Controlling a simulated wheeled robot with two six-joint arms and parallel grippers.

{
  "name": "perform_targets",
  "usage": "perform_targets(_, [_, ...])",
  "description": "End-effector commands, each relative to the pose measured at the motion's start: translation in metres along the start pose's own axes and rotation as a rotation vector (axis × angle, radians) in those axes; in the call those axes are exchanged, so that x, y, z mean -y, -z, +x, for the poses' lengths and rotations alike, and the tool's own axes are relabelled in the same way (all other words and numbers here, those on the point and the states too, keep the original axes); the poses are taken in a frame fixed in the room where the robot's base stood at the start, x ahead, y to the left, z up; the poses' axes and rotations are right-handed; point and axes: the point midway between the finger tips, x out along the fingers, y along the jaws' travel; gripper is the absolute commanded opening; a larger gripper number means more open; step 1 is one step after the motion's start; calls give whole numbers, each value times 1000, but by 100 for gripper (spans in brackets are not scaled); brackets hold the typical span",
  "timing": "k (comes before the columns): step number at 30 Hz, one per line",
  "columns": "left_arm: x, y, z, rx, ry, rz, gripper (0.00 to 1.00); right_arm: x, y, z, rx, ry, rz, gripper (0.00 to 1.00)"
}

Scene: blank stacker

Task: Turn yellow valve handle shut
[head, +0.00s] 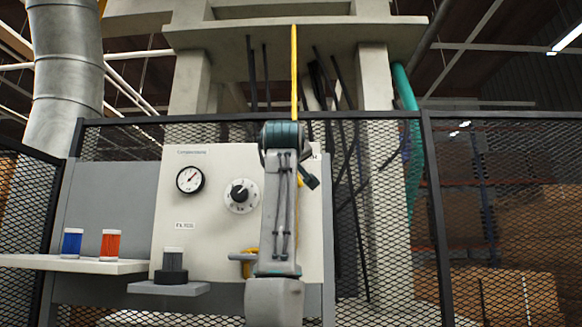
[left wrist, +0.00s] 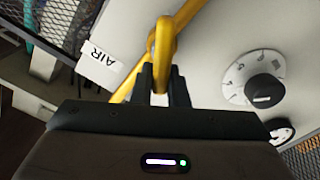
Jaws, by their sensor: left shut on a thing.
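The yellow valve handle (left wrist: 163,42) shows in the left wrist view, with its lower end between the two dark fingers of my left gripper (left wrist: 161,88). The gripper is shut on it. A yellow pipe (left wrist: 192,18) runs slantwise behind the handle, beside a white AIR label (left wrist: 100,57). In the head view the yellow pipe (head: 294,70) comes down from above to the panel. My arm hides the handle and most of the gripper there. My right gripper is not in view.
The pale panel (head: 213,260) carries a gauge (head: 190,179) and a black dial (head: 240,195). A shelf (head: 70,263) at left holds a blue-banded (head: 72,242) and a red-banded canister (head: 110,245). Mesh fencing (head: 500,220) stands behind.

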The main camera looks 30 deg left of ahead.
Motion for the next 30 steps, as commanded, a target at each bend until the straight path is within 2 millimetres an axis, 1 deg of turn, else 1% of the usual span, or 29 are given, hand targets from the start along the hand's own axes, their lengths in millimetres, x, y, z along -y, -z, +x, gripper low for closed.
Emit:
perform_targets(18, [14, -4, 0, -1, -1, -584, 0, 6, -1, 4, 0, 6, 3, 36])
perform_targets(24, [18, -7, 0, -1, -1, -752, 0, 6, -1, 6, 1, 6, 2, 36])
perform_targets(30, [20, -9, 0, -1, -1, -879, 0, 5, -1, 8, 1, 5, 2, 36])
